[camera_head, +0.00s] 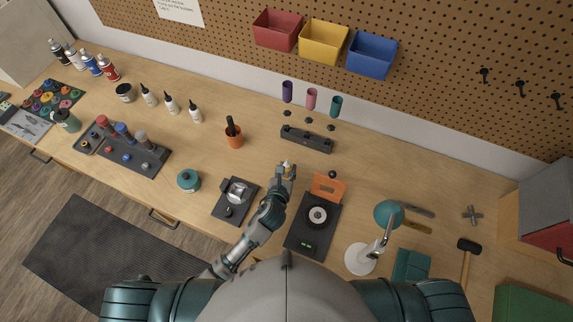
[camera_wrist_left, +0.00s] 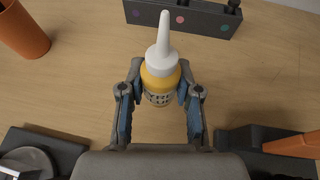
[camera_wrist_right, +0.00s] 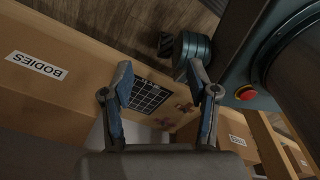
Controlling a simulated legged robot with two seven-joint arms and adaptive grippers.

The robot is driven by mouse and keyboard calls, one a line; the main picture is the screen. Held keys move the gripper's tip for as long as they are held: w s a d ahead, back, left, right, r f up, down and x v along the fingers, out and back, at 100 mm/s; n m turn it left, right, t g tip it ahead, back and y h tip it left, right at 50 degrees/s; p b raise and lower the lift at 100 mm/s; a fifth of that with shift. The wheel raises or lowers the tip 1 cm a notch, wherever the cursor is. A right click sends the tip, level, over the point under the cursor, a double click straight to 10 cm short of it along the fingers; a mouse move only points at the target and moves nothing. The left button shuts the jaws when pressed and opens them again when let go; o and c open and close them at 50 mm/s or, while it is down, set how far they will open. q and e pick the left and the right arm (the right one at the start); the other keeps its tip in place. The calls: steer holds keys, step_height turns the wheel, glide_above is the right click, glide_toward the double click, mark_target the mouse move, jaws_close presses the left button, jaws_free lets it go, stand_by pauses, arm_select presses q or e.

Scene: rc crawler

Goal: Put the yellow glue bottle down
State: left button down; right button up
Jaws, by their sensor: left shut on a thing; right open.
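The yellow glue bottle (camera_wrist_left: 160,78) has a white cap and a long white nozzle. My left gripper (camera_wrist_left: 158,95) is shut on its body, and the bottle is upright between the fingers. In the head view my left gripper (camera_head: 287,173) is over the middle of the workbench, and only the bottle's pale tip (camera_head: 287,162) shows there. Whether the bottle's base touches the bench is hidden. My right gripper (camera_wrist_right: 162,95) is open and empty in the right wrist view, away from the bench top, with boxes behind it.
A dark holder block (camera_head: 307,139) lies just behind the left gripper. An orange cup (camera_head: 234,140) stands to its left, a dark tray (camera_head: 236,200) front left, and a device with an orange panel (camera_head: 328,187) to its right. Bare wood (camera_wrist_left: 95,75) surrounds the bottle.

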arm_select(q)
steer(key=w, duration=0.3)
steer(key=shift+w+d+f, duration=0.2)
steer(key=shift+w+f, duration=0.05)
steer(key=shift+w, duration=0.1)
steer(key=f, duration=0.3)
steer(key=shift+d+f, duration=0.2)
steer(key=shift+f, duration=0.05)
steer(key=shift+a, duration=0.15)
steer(key=c, duration=0.8)
jaws_free()
steer(key=shift+a, duration=0.1)
steer(key=shift+s+r, duration=0.1)
steer(key=shift+s, duration=0.05)
